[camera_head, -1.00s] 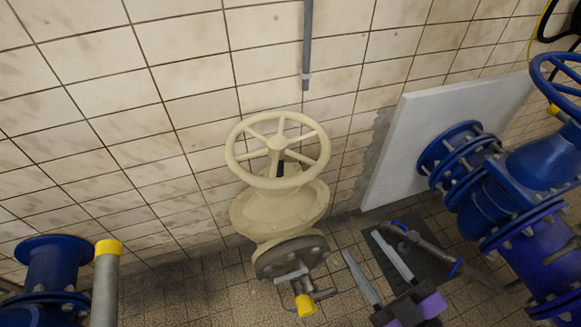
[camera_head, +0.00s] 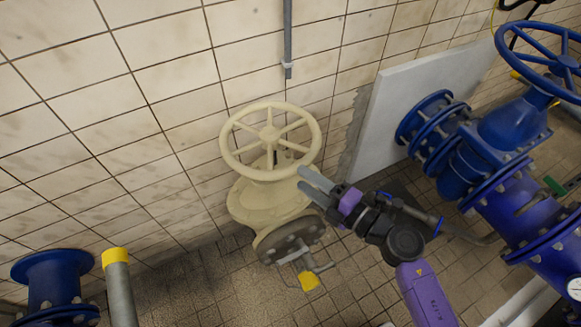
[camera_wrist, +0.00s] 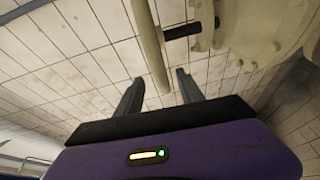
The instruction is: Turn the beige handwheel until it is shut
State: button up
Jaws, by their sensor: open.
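The beige handwheel (camera_head: 271,141) sits on top of a beige valve body (camera_head: 268,203) in the middle of the head view. It has a round rim, several spokes and a central hub. My gripper (camera_head: 308,179) is at the right lower side of the wheel, its two grey fingers pointing left toward the rim. In the wrist view my gripper (camera_wrist: 158,84) has its fingers apart, with the wheel's rim (camera_wrist: 150,50) running edge-on ahead of and between the fingertips. The dark stem (camera_wrist: 182,31) shows beyond it. Whether a finger touches the rim I cannot tell.
A blue valve with a blue handwheel (camera_head: 543,58) stands at the right, before a pale panel (camera_head: 385,115). A yellow-capped grey post (camera_head: 117,275) and blue flange (camera_head: 48,267) stand at lower left. A yellow-tipped fitting (camera_head: 309,281) hangs below the beige valve. The tiled wall is close behind.

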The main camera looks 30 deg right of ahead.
aim_at(291, 170)
jog(key=shift+x, duration=2.7)
grip_shut()
